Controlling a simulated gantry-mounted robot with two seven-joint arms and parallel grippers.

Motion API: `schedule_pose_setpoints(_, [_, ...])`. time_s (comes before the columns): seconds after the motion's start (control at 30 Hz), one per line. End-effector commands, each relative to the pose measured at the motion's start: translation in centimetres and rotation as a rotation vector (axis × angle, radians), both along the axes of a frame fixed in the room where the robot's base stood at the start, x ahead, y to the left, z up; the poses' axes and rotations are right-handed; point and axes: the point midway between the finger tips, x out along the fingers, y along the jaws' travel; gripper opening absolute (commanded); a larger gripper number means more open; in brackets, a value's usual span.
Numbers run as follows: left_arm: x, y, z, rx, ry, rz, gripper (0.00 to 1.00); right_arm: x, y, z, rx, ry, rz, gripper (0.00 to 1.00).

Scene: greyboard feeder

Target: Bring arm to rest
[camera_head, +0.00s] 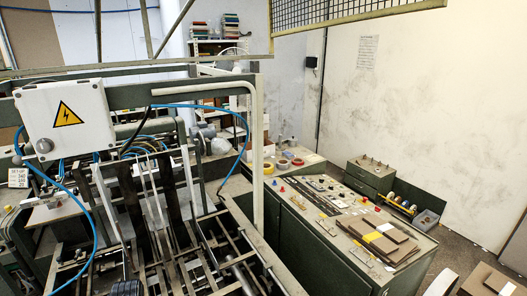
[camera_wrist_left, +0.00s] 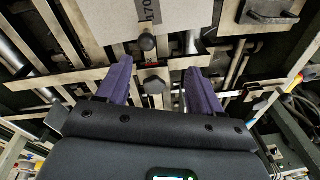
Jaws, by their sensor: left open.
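My left gripper (camera_wrist_left: 159,68) shows in the left wrist view with its two purple fingers apart and nothing held between them. It is over the feeder's metal frame (camera_wrist_left: 98,52). A dark knob (camera_wrist_left: 154,85) shows between the fingers, and a second round dark knob (camera_wrist_left: 147,42) shows just beyond the fingertips. I cannot tell how far the fingers are from these parts. In the head view I cannot make out either gripper clearly. My right gripper shows in neither view.
The feeder machine (camera_head: 160,215) with bars and rails fills the left of the head view. A white electrical box (camera_head: 65,118) and blue hoses hang on it. A green bench (camera_head: 335,262) at right carries tools, tape rolls and greyboard pieces (camera_head: 383,238). Greyboard (camera_wrist_left: 115,18) also shows in the wrist view.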

Motion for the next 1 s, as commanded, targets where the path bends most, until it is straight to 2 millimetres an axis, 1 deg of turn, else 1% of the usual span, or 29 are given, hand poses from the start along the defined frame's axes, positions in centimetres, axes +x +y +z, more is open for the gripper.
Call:
schedule_pose_setpoints(0.03, [-2.2, -1.0, -0.7, 0.015, -0.007, -0.036, 0.66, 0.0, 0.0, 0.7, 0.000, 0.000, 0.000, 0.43])
schedule_pose_setpoints(0.07, [-3.3, -1.6, -1.1, 0.023, -0.015, -0.060, 0.66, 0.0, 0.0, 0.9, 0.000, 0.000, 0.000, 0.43])
schedule_pose_setpoints(0.1, [-4.8, -2.4, -1.5, 0.031, -0.025, -0.089, 0.66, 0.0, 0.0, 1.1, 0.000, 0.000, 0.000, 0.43])
schedule_pose_setpoints(0.17, [-7.3, -3.8, -1.8, 0.040, -0.040, -0.134, 0.66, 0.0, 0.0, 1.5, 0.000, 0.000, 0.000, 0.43])
schedule_pose_setpoints(0.2, [-9.1, -4.8, -1.9, 0.043, -0.050, -0.164, 0.66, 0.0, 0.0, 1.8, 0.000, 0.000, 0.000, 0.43])
schedule_pose_setpoints(0.27, [-11.8, -6.3, -1.8, 0.044, -0.066, -0.210, 0.66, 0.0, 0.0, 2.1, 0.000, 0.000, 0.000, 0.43])
schedule_pose_setpoints(0.3, [-13.6, -7.3, -1.6, 0.042, -0.078, -0.238, 0.66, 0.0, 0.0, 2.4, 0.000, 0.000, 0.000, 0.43])
schedule_pose_setpoints(0.37, [-16.4, -8.9, -1.0, 0.037, -0.096, -0.281, 0.66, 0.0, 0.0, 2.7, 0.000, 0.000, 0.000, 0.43])
schedule_pose_setpoints(0.4, [-18.2, -9.9, -0.5, 0.032, -0.107, -0.306, 0.66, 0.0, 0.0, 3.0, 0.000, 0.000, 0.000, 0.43])
schedule_pose_setpoints(0.5, [-22.4, -12.0, 1.3, 0.014, -0.137, -0.362, 0.66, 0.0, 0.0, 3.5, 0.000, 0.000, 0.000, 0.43])
schedule_pose_setpoints(0.6, [-25.9, -13.7, 3.3, -0.006, -0.162, -0.403, 0.66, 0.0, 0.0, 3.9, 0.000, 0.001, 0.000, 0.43])
schedule_pose_setpoints(0.7, [-28.5, -15.0, 5.1, -0.024, -0.184, -0.434, 0.66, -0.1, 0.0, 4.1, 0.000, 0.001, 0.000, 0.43])
schedule_pose_setpoints(0.8, [-30.2, -15.8, 6.5, -0.037, -0.200, -0.451, 0.66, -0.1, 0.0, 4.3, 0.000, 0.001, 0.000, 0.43])
schedule_pose_setpoints(0.9, [-31.1, -16.2, 7.3, -0.045, -0.208, -0.460, 0.66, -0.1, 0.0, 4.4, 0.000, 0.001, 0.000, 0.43])
schedule_pose_setpoints(1.0, [-31.4, -16.3, 7.6, -0.048, -0.213, -0.463, 0.66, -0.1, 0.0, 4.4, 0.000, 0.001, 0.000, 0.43])
